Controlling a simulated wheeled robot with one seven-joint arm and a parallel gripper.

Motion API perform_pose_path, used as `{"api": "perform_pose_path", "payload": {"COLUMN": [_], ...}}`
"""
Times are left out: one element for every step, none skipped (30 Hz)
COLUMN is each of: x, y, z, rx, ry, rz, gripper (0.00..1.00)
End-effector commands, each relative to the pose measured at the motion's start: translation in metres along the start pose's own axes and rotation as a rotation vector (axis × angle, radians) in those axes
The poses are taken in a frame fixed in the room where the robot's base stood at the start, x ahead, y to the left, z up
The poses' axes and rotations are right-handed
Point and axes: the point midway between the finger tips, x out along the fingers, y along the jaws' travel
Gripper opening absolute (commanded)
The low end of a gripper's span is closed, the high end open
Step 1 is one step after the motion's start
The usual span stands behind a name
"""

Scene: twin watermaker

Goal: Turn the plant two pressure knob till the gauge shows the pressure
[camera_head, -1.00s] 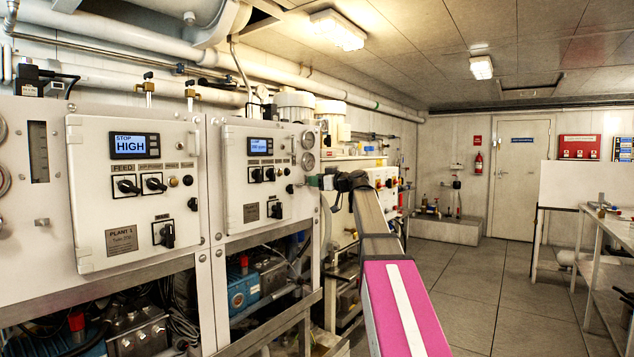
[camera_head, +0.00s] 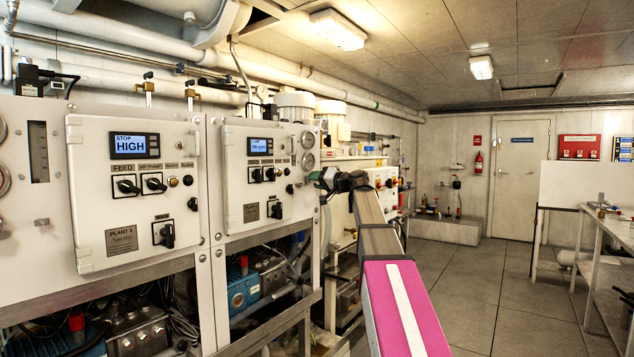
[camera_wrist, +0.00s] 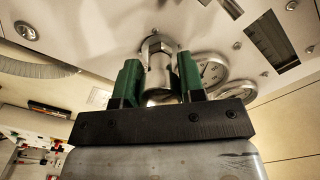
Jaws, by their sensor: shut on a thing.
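The plant two panel (camera_head: 258,178) is the right-hand white cabinet front, with a lit display (camera_head: 260,146). Two round gauges, the upper (camera_head: 307,139) and the lower (camera_head: 308,160), sit at its right. In the wrist view, my gripper (camera_wrist: 158,82) has its green fingers on both sides of a silver metal knob (camera_wrist: 159,62) with a hex nut at its base, and is shut on it. In the head view my gripper (camera_head: 322,179) is at the panel's right edge and hides the knob. Two gauges also show beside the knob in the wrist view (camera_wrist: 211,72); their readings are too small to tell.
The plant one panel (camera_head: 135,190) stands at the left, its display reading STOP HIGH. Pipes run overhead along the wall. A workbench (camera_head: 606,225) is at the right. The floor (camera_head: 490,290) between is clear.

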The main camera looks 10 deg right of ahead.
Motion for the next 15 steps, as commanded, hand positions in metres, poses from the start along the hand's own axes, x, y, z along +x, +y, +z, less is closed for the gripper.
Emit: {"api": "perform_pose_path", "payload": {"x": [-0.0003, -0.0003, -0.0003, -0.0003, -0.0003, -0.0003, -0.0003, -0.0003, -0.0003, -0.0003, -0.0003, -0.0003, -0.0004, -0.0003, -0.0003], "y": [0.0002, 0.0002, 0.0002, 0.0003, 0.0003, 0.0003, 0.0004, 0.0004, 0.0004, 0.0005, 0.0005, 0.0005, 0.0006, 0.0006, 0.0007], "z": [0.0000, 0.0000, 0.0000, 0.0000, 0.0000, 0.0000, 0.0001, 0.0000, 0.0001, 0.0001, 0.0001, 0.0001, 0.0001, 0.0001, 0.0001], "rx": [0.044, 0.073, 0.111, 0.139, 0.168, 0.206, 0.234, 0.263, 0.301, 0.329, 0.358, 0.396, 0.424, 0.453, 0.491], "ry": [0.000, 0.000, 0.000, 0.000, 0.000, 0.000, 0.000, 0.000, 0.000, 0.000, 0.000, 0.000, 0.000, 0.000, 0.000], "rz": [0.000, 0.000, 0.000, 0.000, 0.000, 0.000, 0.000, 0.000, 0.000, 0.000, 0.000, 0.000, 0.000, 0.001, 0.001], "gripper": [0.13, 0.13, 0.13, 0.13, 0.13, 0.13, 0.13, 0.13, 0.13, 0.13, 0.13, 0.13, 0.13, 0.13, 0.13]}}
